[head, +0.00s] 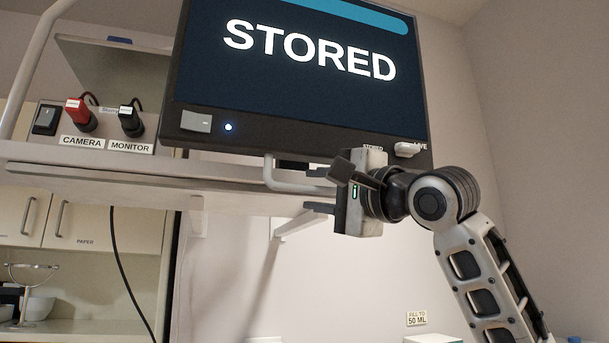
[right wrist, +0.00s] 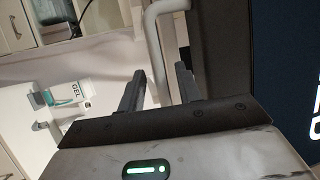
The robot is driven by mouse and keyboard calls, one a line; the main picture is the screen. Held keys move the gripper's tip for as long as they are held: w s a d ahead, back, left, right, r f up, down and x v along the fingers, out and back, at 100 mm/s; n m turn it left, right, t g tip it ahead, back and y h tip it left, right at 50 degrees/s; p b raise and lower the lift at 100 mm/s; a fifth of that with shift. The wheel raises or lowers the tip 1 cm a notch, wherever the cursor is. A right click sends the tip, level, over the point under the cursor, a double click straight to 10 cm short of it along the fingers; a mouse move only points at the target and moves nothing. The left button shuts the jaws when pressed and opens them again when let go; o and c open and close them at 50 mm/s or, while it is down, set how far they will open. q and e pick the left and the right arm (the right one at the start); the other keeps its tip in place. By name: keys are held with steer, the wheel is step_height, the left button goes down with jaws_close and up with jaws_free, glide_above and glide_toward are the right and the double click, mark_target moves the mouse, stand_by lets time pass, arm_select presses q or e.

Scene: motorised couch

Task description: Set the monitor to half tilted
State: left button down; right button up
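The monitor (head: 300,75) fills the upper middle of the head view. Its screen reads STORED and leans in the picture. A pale bar handle (head: 282,186) hangs below its lower edge. My right gripper (head: 325,187) is open just right of this handle, under the monitor's lower right part. In the right wrist view, the handle (right wrist: 154,50) lies ahead between the two parted fingers (right wrist: 159,75); I cannot tell whether they touch it. The monitor's dark frame (right wrist: 225,45) is close on the right there. My left gripper is not in view.
A shelf (head: 110,160) carries a panel with a red CAMERA plug (head: 80,115) and a black MONITOR plug (head: 131,121). A switch (head: 410,149) marked STORED and LIVE sits on the monitor's lower right frame. Cabinets (head: 75,218) stand lower left. A GEL box (right wrist: 72,92) shows in the wrist view.

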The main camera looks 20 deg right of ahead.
steer(key=x, duration=0.2)
steer(key=shift+w+a+r+p, duration=0.15)
steer(key=shift+w+p, duration=0.1)
steer(key=shift+p, duration=0.15)
steer(key=shift+w+a, duration=0.2)
steer(key=shift+w, duration=0.25)
